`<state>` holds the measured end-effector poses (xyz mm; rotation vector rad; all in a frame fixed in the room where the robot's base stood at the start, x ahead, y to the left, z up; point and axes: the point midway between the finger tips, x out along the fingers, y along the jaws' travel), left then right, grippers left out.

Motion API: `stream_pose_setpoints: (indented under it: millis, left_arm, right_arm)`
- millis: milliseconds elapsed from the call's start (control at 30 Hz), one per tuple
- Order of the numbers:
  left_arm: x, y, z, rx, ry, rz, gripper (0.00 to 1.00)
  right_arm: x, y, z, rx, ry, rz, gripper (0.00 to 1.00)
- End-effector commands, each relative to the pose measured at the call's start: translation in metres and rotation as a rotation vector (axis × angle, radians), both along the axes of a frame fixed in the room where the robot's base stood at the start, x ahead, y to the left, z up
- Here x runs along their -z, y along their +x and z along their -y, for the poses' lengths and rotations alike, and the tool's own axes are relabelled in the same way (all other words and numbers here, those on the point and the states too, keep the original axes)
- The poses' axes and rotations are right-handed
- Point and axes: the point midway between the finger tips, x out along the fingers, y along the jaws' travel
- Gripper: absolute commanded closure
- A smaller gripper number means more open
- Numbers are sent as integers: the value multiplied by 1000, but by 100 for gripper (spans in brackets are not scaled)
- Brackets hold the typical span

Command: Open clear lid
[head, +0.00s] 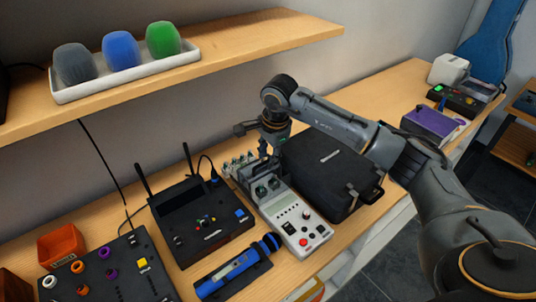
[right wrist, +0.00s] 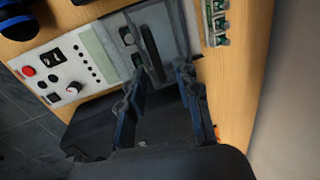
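A white and grey instrument (head: 300,222) stands on the bench, with a display, a red button and knobs at its near end. Its far part carries the clear lid (right wrist: 172,22), seen as a greyish see-through panel in the right wrist view; it appears to lie down over the instrument. A dark upright handle (right wrist: 153,54) rises from the lid. My right gripper (head: 266,150) is over the lid in the head view. In the right wrist view its fingers (right wrist: 158,80) are apart, with the handle just ahead, roughly between the tips. Contact cannot be told. My left gripper is out of view.
A black case (head: 325,172) stands close on the right of the instrument. A black box with antennas (head: 205,222) is on the left, and a blue tool on a dark stand (head: 232,273) is in front. A wooden shelf (head: 250,40) hangs above the bench.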

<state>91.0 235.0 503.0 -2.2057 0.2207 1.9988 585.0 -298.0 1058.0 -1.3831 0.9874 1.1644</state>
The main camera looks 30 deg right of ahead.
Motion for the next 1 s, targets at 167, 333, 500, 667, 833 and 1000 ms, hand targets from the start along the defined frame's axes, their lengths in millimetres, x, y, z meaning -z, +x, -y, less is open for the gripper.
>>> stream_pose_setpoints:
  millis: [167, 333, 500, 667, 833, 1000]
  left_arm:
    - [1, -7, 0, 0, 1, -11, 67]
    - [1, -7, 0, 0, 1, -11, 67]
    - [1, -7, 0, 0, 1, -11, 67]
    - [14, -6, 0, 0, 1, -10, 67]
    - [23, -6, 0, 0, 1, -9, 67]
    - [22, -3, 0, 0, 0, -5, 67]
  right_arm:
    - [0, 0, 0, 0, 0, 0, 92]
    - [-1, 0, 0, 0, 0, 0, 100]
    - [0, 1, 0, 0, 0, 1, 100]
    - [2, 18, -3, 2, 3, 4, 100]
    - [1, 35, -5, 2, 2, 3, 100]
    - [-1, 37, -5, 1, 1, 1, 100]
